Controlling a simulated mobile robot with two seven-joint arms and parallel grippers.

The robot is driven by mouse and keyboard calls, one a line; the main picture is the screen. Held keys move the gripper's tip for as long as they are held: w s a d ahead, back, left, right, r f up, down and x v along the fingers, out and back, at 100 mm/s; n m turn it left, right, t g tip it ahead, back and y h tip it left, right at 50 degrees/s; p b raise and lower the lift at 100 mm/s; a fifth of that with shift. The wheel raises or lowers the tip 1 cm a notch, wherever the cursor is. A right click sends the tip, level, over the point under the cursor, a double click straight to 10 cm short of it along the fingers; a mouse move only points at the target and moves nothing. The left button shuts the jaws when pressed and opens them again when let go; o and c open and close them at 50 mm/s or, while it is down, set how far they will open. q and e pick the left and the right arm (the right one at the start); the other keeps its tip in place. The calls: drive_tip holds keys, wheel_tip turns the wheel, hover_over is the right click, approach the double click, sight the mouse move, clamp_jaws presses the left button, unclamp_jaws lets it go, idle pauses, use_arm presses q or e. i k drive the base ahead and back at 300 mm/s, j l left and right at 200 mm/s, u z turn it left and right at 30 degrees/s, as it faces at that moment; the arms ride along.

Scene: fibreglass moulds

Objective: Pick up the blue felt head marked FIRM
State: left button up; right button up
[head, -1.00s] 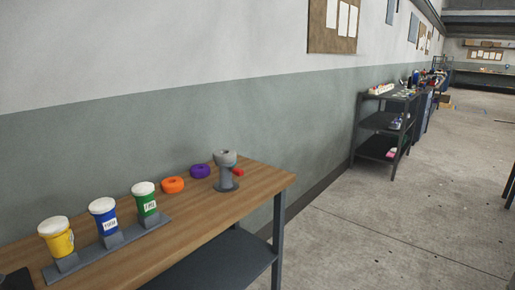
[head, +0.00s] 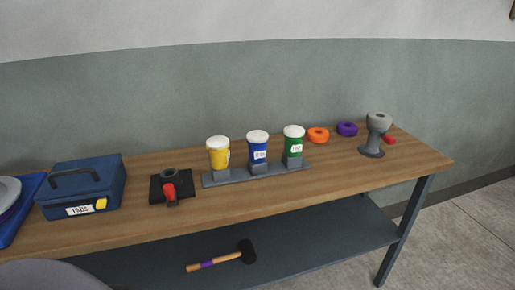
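Three felt heads with white tops stand upright in a row on a grey rack (head: 215,180) on the wooden bench. The blue felt head (head: 257,147) is in the middle and has a white label whose print is too small to read surely. The yellow one (head: 218,153) is to its left and the green one (head: 293,146) to its right. Neither of my grippers can be made out in the head view.
On the bench (head: 330,189) are a blue box (head: 84,190), a black block with a red part (head: 170,187), orange (head: 318,135) and purple (head: 347,129) rings, and a grey stand (head: 372,141). A mallet (head: 222,257) lies on the lower shelf. The bench's front strip is mostly clear.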

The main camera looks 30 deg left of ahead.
sight(256, 140)
drive_tip(key=i+l, duration=0.45)
drive_tip(key=i, duration=0.15)
drive_tip(key=i+l+u, duration=0.55)
drive_tip(key=k+j, duration=0.05)
drive_tip(key=k, duration=0.05)
